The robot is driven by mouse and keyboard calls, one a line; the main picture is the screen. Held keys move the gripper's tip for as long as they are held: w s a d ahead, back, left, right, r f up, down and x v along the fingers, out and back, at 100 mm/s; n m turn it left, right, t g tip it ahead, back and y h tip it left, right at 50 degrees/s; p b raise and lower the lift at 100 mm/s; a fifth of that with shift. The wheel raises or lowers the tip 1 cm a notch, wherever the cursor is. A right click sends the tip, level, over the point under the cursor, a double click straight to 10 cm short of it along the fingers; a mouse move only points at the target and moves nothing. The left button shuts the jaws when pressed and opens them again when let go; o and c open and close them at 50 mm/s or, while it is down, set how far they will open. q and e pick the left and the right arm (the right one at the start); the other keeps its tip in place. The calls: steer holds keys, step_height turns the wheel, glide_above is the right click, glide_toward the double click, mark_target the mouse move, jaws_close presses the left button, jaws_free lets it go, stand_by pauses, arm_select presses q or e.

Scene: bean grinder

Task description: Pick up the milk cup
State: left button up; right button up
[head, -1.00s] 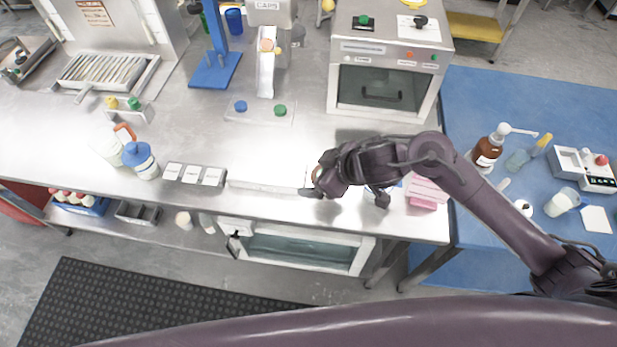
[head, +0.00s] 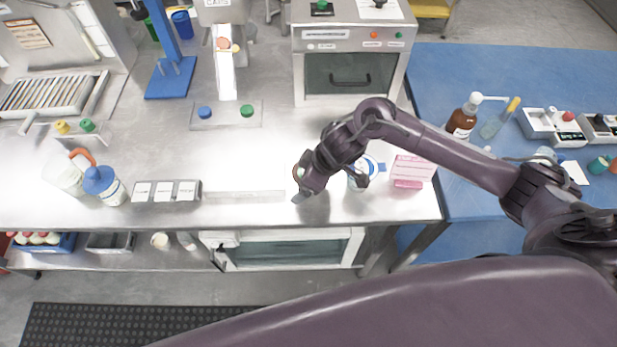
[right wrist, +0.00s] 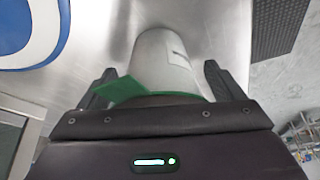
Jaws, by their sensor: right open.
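A pale grey-white cup (right wrist: 158,58) with a white label and a green piece, perhaps its handle, lies between the two fingers of my right gripper (right wrist: 158,82) in the right wrist view. The gripper is open around it, with visible gaps beside the cup. In the head view my right gripper (head: 332,187) is low over the front right of the steel bench and largely hides this cup. I cannot tell for sure that it is the milk cup. My left gripper is not in view.
A white round thing with a blue ring (head: 372,166) is close beside my right gripper. A pink box (head: 408,172) stands to the right.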

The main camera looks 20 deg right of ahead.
steer(key=shift+f, duration=0.1)
steer(key=c, duration=1.4)
steer(key=shift+c, duration=0.2)
steer(key=shift+r, duration=0.2)
